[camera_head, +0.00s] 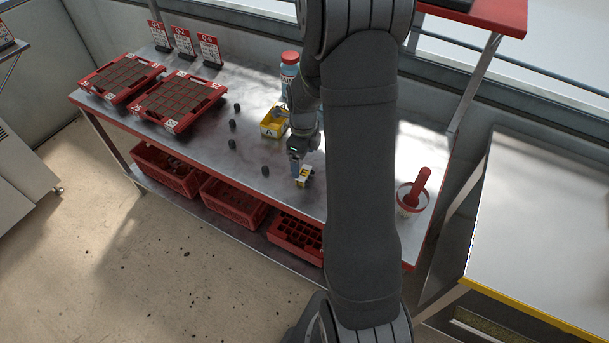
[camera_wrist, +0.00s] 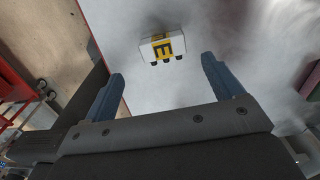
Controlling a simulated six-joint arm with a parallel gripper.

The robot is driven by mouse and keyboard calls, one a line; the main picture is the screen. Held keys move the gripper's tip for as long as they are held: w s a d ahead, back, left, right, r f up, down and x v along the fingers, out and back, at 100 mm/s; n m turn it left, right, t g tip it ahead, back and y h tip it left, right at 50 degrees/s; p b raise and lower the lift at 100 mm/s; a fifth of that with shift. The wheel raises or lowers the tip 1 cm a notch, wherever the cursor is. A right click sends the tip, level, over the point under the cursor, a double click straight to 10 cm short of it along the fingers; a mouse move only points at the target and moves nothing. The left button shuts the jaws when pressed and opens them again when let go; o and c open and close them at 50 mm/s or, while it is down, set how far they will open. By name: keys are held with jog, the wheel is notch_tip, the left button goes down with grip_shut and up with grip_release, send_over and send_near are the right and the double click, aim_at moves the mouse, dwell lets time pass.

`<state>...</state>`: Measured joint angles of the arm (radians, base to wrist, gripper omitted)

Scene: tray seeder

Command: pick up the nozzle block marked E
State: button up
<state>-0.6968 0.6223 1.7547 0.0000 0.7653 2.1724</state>
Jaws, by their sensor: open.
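The nozzle block marked E (camera_wrist: 163,47) is a small white block with a yellow label and a black E. It lies on the bench top, and dark nozzle tips show along its near edge in the wrist view. In the head view the block (camera_head: 304,176) sits near the front edge of the bench, just below my gripper (camera_head: 295,162). My gripper in the wrist view (camera_wrist: 164,88) is open and empty, with its two blue-grey fingers apart. The block is ahead of the fingertips, between their lines, and is not touched.
A yellow bin marked A (camera_head: 268,130) stands behind the block, with a red-capped bottle (camera_head: 289,70) beyond. Several dark knobs dot the bench (camera_head: 205,135). Two red seed trays lie at left, and a pot with a red scoop (camera_head: 417,190) at right. My arm hides part of the bench.

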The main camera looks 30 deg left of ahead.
aim_at(304, 173)
jog(key=shift+w+f, duration=0.2)
jog(key=shift+f, duration=3.15)
jog(key=c, duration=1.1)
jog(key=shift+c, duration=0.2)
jog(key=shift+r, duration=0.1)
